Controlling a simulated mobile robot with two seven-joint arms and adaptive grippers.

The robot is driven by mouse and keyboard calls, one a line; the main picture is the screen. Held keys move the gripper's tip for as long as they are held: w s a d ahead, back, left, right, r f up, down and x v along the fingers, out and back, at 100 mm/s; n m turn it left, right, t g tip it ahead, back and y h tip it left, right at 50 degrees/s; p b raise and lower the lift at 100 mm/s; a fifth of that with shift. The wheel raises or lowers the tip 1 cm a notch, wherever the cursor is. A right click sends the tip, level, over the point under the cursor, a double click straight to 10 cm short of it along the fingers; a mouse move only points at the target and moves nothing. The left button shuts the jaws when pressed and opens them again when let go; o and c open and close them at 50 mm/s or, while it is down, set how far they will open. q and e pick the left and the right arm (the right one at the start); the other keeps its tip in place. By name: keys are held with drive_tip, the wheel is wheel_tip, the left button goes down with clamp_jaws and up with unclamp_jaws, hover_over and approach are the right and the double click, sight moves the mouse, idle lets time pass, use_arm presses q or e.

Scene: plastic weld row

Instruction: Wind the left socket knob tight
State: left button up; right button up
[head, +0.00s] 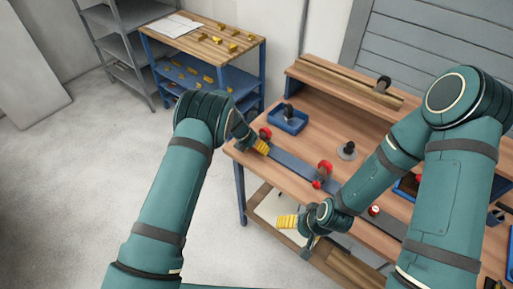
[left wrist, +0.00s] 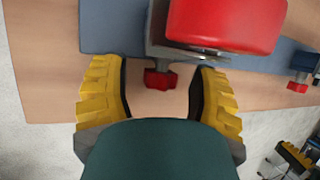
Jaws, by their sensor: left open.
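A small dark-red knob (left wrist: 160,79) shows in the left wrist view, below a grey metal bracket (left wrist: 160,40) that is next to a large red part (left wrist: 225,22). My left gripper (left wrist: 160,90) is open, with one yellow finger on each side of the knob and gaps on both sides. In the head view, my left gripper (head: 262,146) is at the left end of a blue-grey rail (head: 292,166), close to a red part (head: 265,132); the knob is not clear there.
A second red part (head: 323,172) stands farther along the rail. A blue tray (head: 288,120) and a dark round post (head: 347,150) stand behind it on the wooden bench. A trolley (head: 205,40) with several yellow pieces is at the back left. The floor at left is clear.

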use_arm(q)
drive_tip(key=shift+o, duration=0.2)
clamp_jaws()
drive_tip(key=t+y, duration=0.1)
drive_tip(key=y+p, duration=0.1)
drive_tip(key=shift+s+d+m+t+y, duration=0.2)
drive_tip(key=shift+m+t+y, duration=0.1)
drive_tip(key=shift+t, duration=0.1)
drive_tip(key=shift+a+m+t+y+p, duration=0.1)
drive_tip(key=shift+m+t+y+p, duration=0.25)
drive_tip(key=shift+t+y, duration=0.45)
drive_tip(key=shift+c, duration=0.2)
unclamp_jaws()
drive_tip(key=shift+w, duration=0.1)
